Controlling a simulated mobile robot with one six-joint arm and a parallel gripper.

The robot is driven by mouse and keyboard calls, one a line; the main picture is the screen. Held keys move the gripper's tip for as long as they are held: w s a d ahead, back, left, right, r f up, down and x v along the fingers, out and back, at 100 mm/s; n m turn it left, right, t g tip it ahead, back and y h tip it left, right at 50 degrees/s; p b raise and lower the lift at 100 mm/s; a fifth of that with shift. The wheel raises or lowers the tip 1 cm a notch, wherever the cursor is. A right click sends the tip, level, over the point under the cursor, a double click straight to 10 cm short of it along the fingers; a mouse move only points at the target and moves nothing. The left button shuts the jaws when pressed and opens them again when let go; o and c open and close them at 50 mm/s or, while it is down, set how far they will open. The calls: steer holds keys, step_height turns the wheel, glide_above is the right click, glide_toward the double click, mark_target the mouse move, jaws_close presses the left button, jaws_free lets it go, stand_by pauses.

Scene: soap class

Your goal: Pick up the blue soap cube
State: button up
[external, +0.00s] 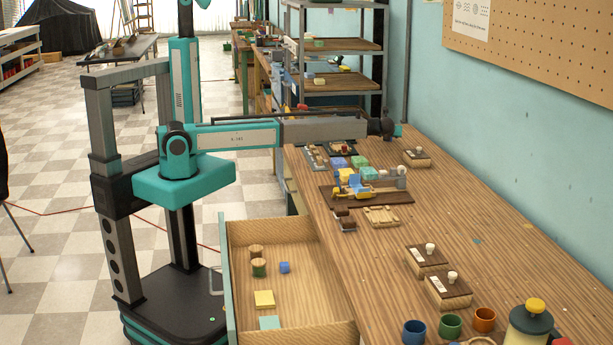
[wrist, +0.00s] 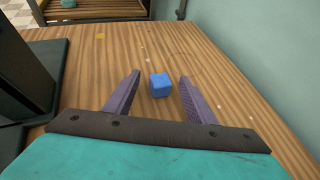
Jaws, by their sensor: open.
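A small blue cube (wrist: 160,85) sits on the wooden table in the wrist view. My gripper (wrist: 160,76) is open, with one purple finger on each side of the cube and a visible gap to both. Whether the fingers are down at the cube's height is hard to tell. In the external view my gripper (external: 388,127) is over the far end of the table, and the cube there is hidden.
The wooden table (external: 480,235) runs along a blue wall. A dark tray (external: 398,193) with a colourful assembly stands nearer the camera, with soap-like blocks behind it. A dark upright object (wrist: 22,80) is at the wrist view's left. Table right of the cube is mostly clear.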

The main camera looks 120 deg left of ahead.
steer(key=shift+a, duration=0.1)
stand_by(0.5)
steer(key=c, duration=1.3)
steer(key=shift+o, duration=0.2)
step_height(320, 180, up, 10)
steer(key=shift+b, duration=0.35)
